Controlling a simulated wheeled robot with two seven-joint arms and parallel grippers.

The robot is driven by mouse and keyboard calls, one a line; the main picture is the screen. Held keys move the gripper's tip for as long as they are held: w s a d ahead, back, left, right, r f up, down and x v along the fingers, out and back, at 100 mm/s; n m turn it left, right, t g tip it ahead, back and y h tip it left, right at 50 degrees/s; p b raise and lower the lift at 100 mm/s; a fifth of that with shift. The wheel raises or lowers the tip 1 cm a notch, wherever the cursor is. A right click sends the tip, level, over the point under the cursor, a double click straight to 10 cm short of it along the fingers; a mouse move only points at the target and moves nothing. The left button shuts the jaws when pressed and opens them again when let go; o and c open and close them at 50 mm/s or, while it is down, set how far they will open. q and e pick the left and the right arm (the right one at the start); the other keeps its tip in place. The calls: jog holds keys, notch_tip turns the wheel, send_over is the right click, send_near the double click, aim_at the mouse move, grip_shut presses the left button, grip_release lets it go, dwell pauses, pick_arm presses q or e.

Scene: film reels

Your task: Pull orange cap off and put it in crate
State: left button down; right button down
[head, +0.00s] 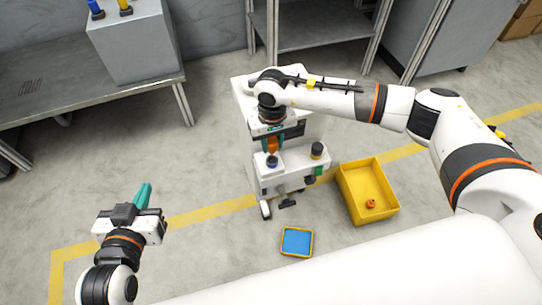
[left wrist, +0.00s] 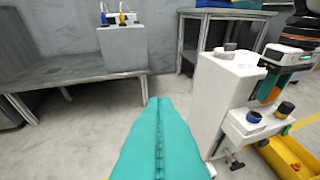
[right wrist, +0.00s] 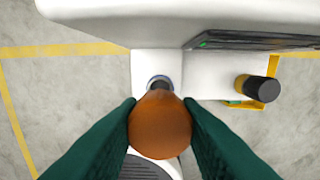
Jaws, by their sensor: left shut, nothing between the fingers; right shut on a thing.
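My right gripper (head: 271,150) is shut on an orange cap (right wrist: 160,125), pointing down over the white machine (head: 300,178). In the left wrist view the cap (left wrist: 269,94) is just above and apart from a blue-ringed post (left wrist: 254,116) with a dark top. That post also shows beyond the cap in the right wrist view (right wrist: 160,82). The yellow crate (head: 352,194) stands on the floor right of the machine, with another orange cap (head: 370,203) in it. My left gripper (head: 145,194), with teal fingers, is shut and empty, well left of the machine.
A black-topped post (head: 317,150) stands beside the blue-ringed one on the machine's shelf. A blue tray (head: 297,241) lies on the floor in front. A grey bench (head: 80,85) is at the left and a metal rack (head: 320,25) behind. Floor left of the machine is clear.

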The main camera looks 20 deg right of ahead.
jog(key=shift+r, duration=0.1)
